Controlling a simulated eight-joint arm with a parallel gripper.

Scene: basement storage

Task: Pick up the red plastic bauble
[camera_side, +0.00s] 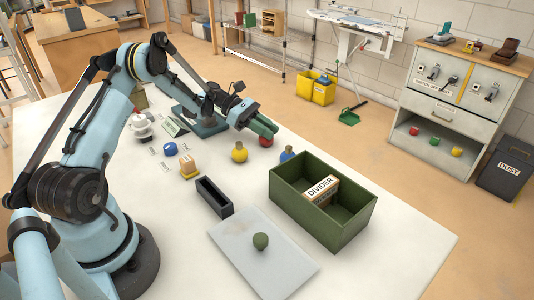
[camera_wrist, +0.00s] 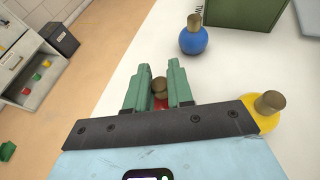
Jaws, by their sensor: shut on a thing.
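The red bauble (camera_side: 266,141) is at the tips of my gripper (camera_side: 262,131) at the far edge of the white table in the side view. In the wrist view, my gripper (camera_wrist: 158,92) has its green fingers shut on the bauble, with its brown-gold cap (camera_wrist: 159,84) between them. Only a little of the red body (camera_wrist: 160,104) shows below the cap; the fingers and the dark palm bar hide the rest. I cannot tell whether the bauble still touches the table.
A yellow bauble (camera_side: 240,154) stands close by, left of the gripper; a blue bauble (camera_side: 287,154) stands to the right. A green divided crate (camera_side: 337,232), a black open box (camera_side: 214,197) and a grey board with a green bauble (camera_side: 261,241) stand nearer. The table's front right is clear.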

